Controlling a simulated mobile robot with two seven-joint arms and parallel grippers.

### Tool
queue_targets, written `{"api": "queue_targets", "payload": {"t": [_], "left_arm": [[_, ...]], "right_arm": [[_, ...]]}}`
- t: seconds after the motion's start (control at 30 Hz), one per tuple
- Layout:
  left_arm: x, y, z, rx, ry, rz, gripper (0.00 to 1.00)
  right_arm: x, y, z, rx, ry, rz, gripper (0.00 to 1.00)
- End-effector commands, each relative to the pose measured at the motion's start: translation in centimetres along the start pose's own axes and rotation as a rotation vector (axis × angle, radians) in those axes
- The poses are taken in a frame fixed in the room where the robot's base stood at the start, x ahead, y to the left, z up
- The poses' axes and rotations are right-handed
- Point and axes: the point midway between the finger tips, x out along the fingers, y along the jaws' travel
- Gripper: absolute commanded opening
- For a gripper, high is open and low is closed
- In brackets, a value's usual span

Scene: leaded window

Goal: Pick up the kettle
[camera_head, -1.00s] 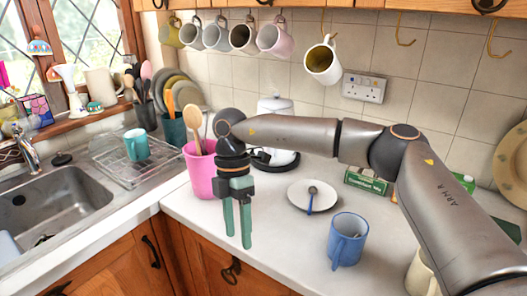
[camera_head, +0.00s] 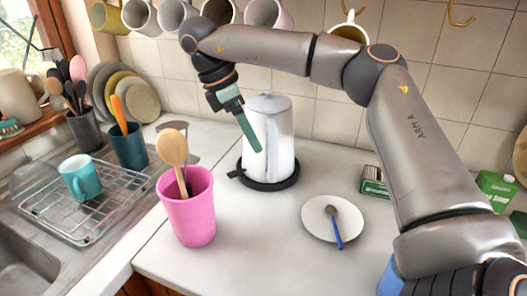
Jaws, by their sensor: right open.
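The white and silver kettle (camera_head: 281,147) stands upright on a round black base on the worktop, right of the pink pot. Its lid has a small knob on top. My right gripper (camera_head: 250,132) is at the kettle's upper left side, its green fingers slanting down to the right across the edge of the body. It is open with nothing in it. One finger shows clearly; the other is mostly hidden. I cannot tell whether the finger touches the kettle. My left gripper is not in view.
A white plate with a spoon (camera_head: 318,228) lies front right. A green box (camera_head: 374,182) is farther right. Mugs hang above. A dish rack (camera_head: 110,213) is left.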

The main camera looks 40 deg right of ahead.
Motion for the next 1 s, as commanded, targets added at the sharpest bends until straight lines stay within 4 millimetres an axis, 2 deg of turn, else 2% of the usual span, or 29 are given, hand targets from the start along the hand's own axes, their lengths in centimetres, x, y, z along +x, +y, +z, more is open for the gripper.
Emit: {"api": "queue_targets", "payload": {"t": [0.03,0.2,0.47,0.7,0.83,1.0], "left_arm": [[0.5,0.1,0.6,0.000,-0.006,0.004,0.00],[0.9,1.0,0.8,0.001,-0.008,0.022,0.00],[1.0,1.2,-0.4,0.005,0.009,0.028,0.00],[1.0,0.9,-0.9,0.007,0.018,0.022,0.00],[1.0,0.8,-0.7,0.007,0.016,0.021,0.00],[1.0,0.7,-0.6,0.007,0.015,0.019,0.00]], "right_arm": [[1.6,0.0,-0.1,-0.002,0.000,-0.005,0.63],[4.3,0.0,-0.1,-0.001,0.001,-0.003,0.63],[6.1,0.0,0.2,-0.001,-0.001,-0.001,0.63],[9.6,0.1,0.5,-0.003,-0.001,-0.002,0.63],[10.4,0.2,0.5,-0.003,0.001,0.000,0.63],[10.5,0.2,0.5,-0.002,0.001,0.000,0.63]]}}
